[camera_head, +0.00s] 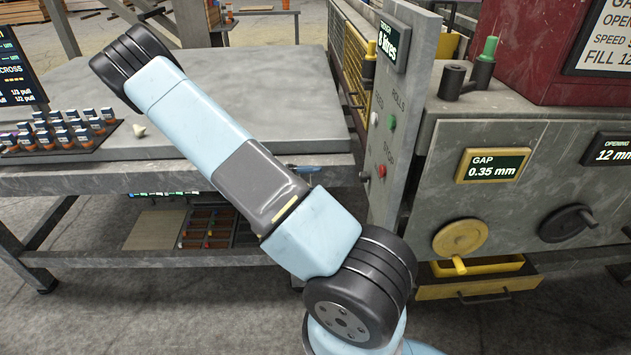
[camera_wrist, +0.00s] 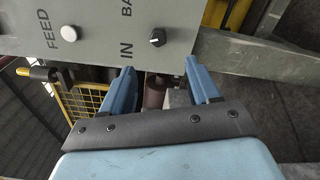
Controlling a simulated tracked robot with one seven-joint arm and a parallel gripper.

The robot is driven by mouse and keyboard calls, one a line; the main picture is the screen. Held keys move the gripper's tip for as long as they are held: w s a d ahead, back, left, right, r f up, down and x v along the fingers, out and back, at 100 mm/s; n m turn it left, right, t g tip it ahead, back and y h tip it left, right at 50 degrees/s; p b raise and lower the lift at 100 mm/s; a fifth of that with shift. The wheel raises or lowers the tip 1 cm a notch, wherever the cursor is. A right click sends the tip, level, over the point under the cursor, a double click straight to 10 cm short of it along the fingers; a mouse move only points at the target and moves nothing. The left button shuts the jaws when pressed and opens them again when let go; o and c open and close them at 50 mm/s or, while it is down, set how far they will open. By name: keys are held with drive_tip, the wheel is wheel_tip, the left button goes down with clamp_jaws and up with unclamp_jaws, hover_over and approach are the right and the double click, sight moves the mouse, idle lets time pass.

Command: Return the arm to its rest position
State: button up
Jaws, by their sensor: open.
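My arm (camera_head: 190,115) crosses the head view from the lower right up to the upper left, in pale blue and black links. It stretches over the grey workbench (camera_head: 270,95). My gripper is not clearly visible in the head view. In the wrist view my gripper (camera_wrist: 158,84) shows two blue fingers standing apart with nothing held between them. Beyond the fingers is a grey control panel (camera_wrist: 100,25) marked FEED and IN, with a white button and a black knob. I cannot tell whether the fingers touch anything.
The grey machine at right carries a yellow handwheel (camera_head: 460,238), a black handwheel (camera_head: 568,223) and an open yellow drawer (camera_head: 480,288). A rack of small labelled bottles (camera_head: 60,135) stands on the bench at left. A yellow mesh guard (camera_head: 350,70) is behind the panel.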

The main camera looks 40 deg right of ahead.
idle(0.4)
drive_tip(key=s+a+r+t+y, duration=0.5)
drive_tip(key=a+r, duration=0.1)
drive_tip(key=r, duration=0.5)
drive_tip(key=s+a+r+n+t+y, duration=0.1)
drive_tip(key=s+a+r+t+y, duration=0.4)
drive_tip(key=r, duration=0.6)
drive_tip(key=s+a+r+n+t+y, duration=0.1)
drive_tip(key=s+a+r+t+y, duration=0.4)
drive_tip(key=r, duration=0.6)
drive_tip(key=shift+s+a+r, duration=0.35)
drive_tip(key=shift+s+a, duration=0.9)
